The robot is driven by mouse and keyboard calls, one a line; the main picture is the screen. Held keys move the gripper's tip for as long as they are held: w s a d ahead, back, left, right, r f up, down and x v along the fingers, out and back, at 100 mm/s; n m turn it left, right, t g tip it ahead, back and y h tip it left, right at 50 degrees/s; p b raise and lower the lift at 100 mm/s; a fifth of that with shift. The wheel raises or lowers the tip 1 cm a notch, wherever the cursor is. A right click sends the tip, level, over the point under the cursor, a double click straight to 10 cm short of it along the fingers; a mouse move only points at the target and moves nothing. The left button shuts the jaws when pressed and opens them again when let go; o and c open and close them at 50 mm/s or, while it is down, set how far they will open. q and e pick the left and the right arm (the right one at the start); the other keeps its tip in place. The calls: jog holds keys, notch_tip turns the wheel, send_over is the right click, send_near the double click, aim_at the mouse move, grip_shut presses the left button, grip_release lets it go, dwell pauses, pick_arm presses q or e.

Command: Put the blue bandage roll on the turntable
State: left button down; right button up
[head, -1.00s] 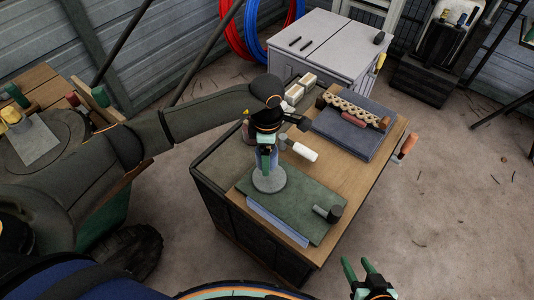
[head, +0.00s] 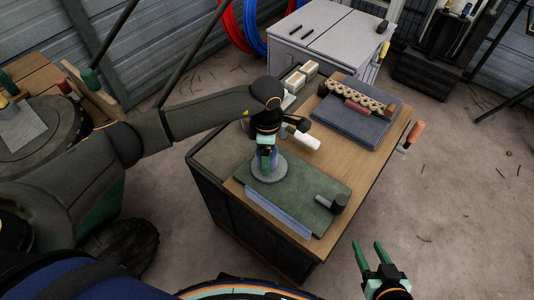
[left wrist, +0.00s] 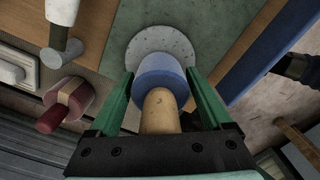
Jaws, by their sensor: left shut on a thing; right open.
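The blue bandage roll (left wrist: 160,72) is between the green fingers of my left gripper (left wrist: 160,78) in the left wrist view, with a tan cylindrical piece at its near end. In the head view my left gripper (head: 266,145) points down over the turntable (head: 270,175), a round grey disc, and partly hides the roll. The disc (left wrist: 160,42) shows just behind the roll in the wrist view. I cannot tell whether the roll touches it. My right gripper (head: 369,246) is open and empty, off the table's front right.
The turntable stands on a green mat (head: 300,200) with a dark-headed tool (head: 338,203) at its right. A white-handled tool (head: 303,138) lies close behind my left gripper. A blue-grey mat (head: 350,130) with a holed rack (head: 360,97) is at the back right.

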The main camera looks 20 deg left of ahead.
pick_arm(q)
jog(key=shift+f, duration=0.1)
jog(key=shift+f+b, duration=0.45)
jog(key=shift+b, duration=0.05)
grip_release()
dwell(0.4)
